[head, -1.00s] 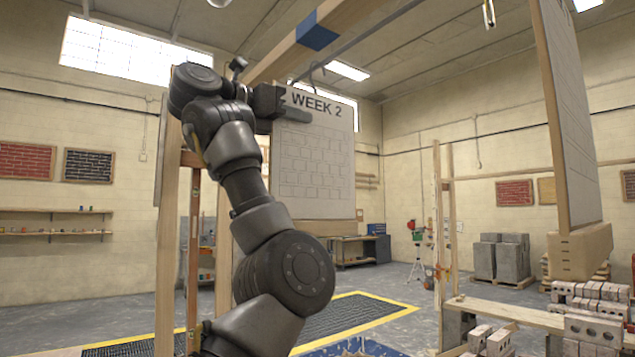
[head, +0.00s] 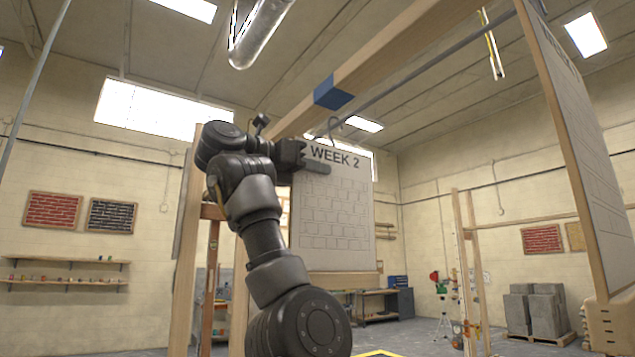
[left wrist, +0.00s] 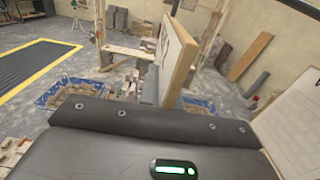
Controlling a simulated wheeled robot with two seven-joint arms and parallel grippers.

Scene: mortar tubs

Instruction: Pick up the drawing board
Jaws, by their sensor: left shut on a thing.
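The drawing board (head: 335,215), a pale panel headed "WEEK 2" with a brick pattern, hangs upright below a rail in the middle of the head view. A curved hook (head: 333,127) shows at its top edge. My left gripper (head: 313,161) is shut on the drawing board at its upper left, beside the heading. The left wrist view shows mostly the dark gripper body, and its fingertips are hidden there. My right gripper is not in view.
A second drawn board (head: 572,140) hangs at the right, seen nearly edge-on. The rail (head: 440,72) and a wooden beam (head: 375,70) run overhead. A wooden post (head: 187,250) stands close by my left arm. Grey blocks (head: 532,312) are stacked at the back right.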

